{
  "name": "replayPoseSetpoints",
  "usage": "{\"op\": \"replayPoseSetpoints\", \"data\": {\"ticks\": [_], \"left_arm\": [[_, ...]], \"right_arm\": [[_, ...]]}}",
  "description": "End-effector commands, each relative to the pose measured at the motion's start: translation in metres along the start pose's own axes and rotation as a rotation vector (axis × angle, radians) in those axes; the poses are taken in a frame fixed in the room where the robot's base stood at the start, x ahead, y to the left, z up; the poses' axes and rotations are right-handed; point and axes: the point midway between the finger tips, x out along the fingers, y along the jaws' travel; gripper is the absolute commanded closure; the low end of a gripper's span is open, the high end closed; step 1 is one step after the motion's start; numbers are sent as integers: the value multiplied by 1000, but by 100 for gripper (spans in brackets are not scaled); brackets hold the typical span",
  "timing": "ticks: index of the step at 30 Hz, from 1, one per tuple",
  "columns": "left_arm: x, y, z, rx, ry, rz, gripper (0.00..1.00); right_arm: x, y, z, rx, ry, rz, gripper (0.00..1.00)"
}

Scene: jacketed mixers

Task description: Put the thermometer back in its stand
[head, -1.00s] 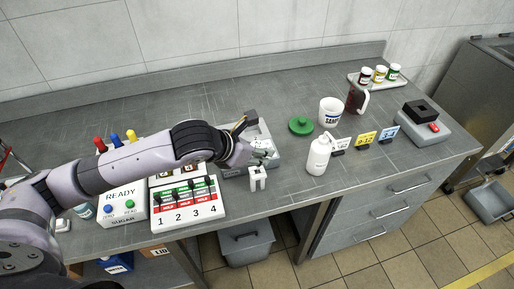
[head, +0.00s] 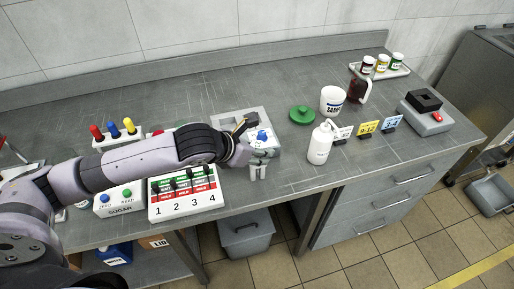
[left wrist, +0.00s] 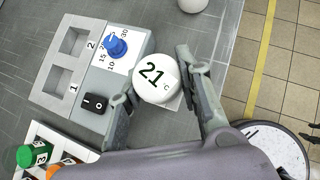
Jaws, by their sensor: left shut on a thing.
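The thermometer (left wrist: 157,78) has a round white face reading 21 °C in the left wrist view. My left gripper (left wrist: 160,82) is shut on it, with one finger on each side of the face. In the head view my left gripper (head: 262,152) is right above the small white stand (head: 258,172) on the counter, and covers its top. I cannot tell whether the thermometer touches the stand. My right gripper is not in view.
A grey unit with a blue knob (left wrist: 116,46), a black switch (left wrist: 95,103) and two numbered wells is close beside the gripper. A numbered panel (head: 186,192) is to the left. A white bottle (head: 320,144) and green lid (head: 302,115) are to the right.

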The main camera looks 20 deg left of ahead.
Motion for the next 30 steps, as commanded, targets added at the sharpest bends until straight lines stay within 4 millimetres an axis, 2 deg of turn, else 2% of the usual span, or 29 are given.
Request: {"op": "replayPoseSetpoints", "data": {"ticks": [14, 15, 24, 30], "left_arm": [[2, 0, -2, 0, 0, 1, 90], [2, 0, -2, 0, 0, 1, 65], [2, 0, -2, 0, 0, 0, 45], [2, 0, -2, 0, 0, 0, 44]], "right_arm": [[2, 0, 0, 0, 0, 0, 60], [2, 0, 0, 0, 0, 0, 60], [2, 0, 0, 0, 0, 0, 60], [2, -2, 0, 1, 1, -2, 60]]}}
